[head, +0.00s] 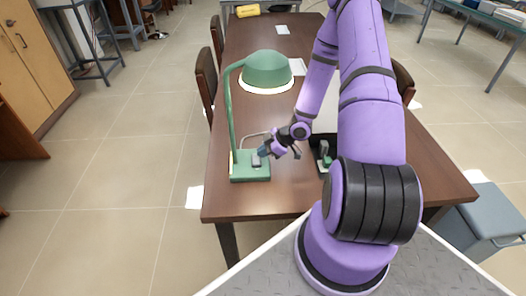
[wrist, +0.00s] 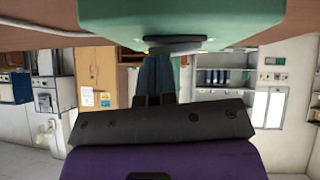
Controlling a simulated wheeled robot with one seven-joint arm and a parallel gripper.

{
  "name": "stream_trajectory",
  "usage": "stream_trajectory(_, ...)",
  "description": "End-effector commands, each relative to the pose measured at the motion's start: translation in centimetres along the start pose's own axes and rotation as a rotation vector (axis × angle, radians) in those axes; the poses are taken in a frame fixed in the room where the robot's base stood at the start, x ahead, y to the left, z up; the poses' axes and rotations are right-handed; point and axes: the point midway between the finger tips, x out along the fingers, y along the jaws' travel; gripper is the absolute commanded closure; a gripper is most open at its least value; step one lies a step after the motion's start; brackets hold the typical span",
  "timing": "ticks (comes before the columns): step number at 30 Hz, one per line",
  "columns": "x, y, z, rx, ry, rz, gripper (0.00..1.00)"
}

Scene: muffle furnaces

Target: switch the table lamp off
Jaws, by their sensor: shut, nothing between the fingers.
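The green table lamp stands on the brown table, with its shade (head: 268,70) on a curved arm above a square base (head: 250,173). The shade's lower rim shows bright white. A small dark switch (head: 256,160) is on the base. My gripper (head: 263,152) is shut and empty, with its fingertips at the switch. In the wrist view the picture is upside down: the green base (wrist: 200,20) fills the top, and my fingers (wrist: 154,70) point at the dark switch (wrist: 175,45). They look very close to it or touching; I cannot tell which.
A black tray-like object (head: 323,150) with a grey-green item lies right of the lamp, partly behind my arm. Chairs flank the table (head: 225,205). A yellow object (head: 247,10) is at the far end.

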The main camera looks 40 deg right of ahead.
Motion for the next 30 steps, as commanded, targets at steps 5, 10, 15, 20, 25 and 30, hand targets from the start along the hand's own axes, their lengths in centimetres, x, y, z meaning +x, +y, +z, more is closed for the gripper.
stream_trajectory(5, 0.4, 0.1, 0.4, 0.000, 0.000, -0.002, 1.00)
stream_trajectory(10, 0.4, 0.0, 0.3, 0.000, 0.001, -0.003, 1.00)
stream_trajectory(15, 0.3, -0.5, 0.1, -0.001, 0.002, -0.004, 1.00)
stream_trajectory(20, 0.1, -1.1, -0.1, 0.001, 0.002, -0.005, 1.00)
stream_trajectory(25, -0.1, -1.4, -0.2, 0.000, 0.002, -0.003, 1.00)
stream_trajectory(30, -0.1, -1.4, -0.1, 0.000, 0.001, -0.002, 1.00)
